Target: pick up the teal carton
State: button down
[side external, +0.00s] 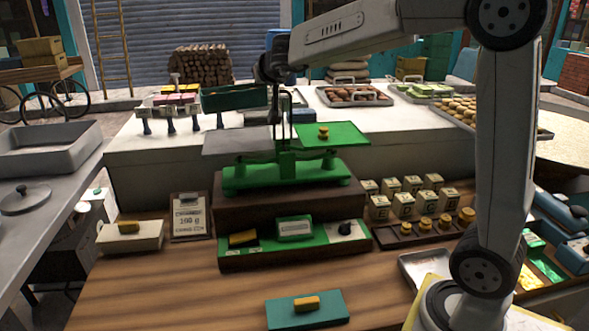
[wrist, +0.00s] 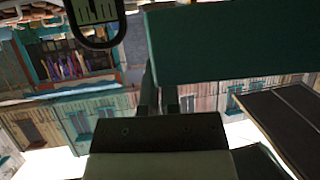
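A teal carton (side external: 290,314) lies flat on the wooden table at the front, with a small brass-coloured block on top. My gripper (side external: 281,130) points down above the green balance scale, far behind and above this carton. In the wrist view, my gripper's two fingers (wrist: 160,95) stand close together with a narrow gap and nothing seen between them. The teal carton on the table cannot be made out in the wrist view. A large dark teal panel (wrist: 235,45) beside the fingers there cannot be identified for certain.
The green balance scale (side external: 285,178) stands on a brown block under my gripper. A cream carton (side external: 148,243), a sign (side external: 188,216), a green tray (side external: 268,250) and several small blocks share the table. The wood around the teal carton is clear.

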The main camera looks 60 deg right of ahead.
aim_at(224, 105)
jog(key=shift+r, duration=0.65)
jog(key=shift+a, duration=0.1)
jog(key=a+f+n+y, duration=0.1)
jog(key=a, duration=0.2)
jog(key=w+a+f+n, duration=0.1)
jog(key=a, duration=0.2)
jog(key=w+a+f+t+y, duration=0.1)
jog(key=a+f, duration=0.1)
jog(key=a, duration=0.2)
jog(key=shift+n+y, duration=0.3)
jog(key=shift+n, duration=0.1)
jog(key=a+f+n+y, duration=0.2)
jog(key=a+f, duration=0.1)
jog(key=a, duration=0.4)
jog(key=s+d+f+m+h, duration=0.1)
jog(key=s+d+f, duration=0.2)
jog(key=s+f, duration=0.5)
notch_tip(224, 105, down, 2)
jog(key=shift+s+f, duration=0.15)
jog(key=shift+s, duration=0.15)
jog(key=shift+d, duration=0.1)
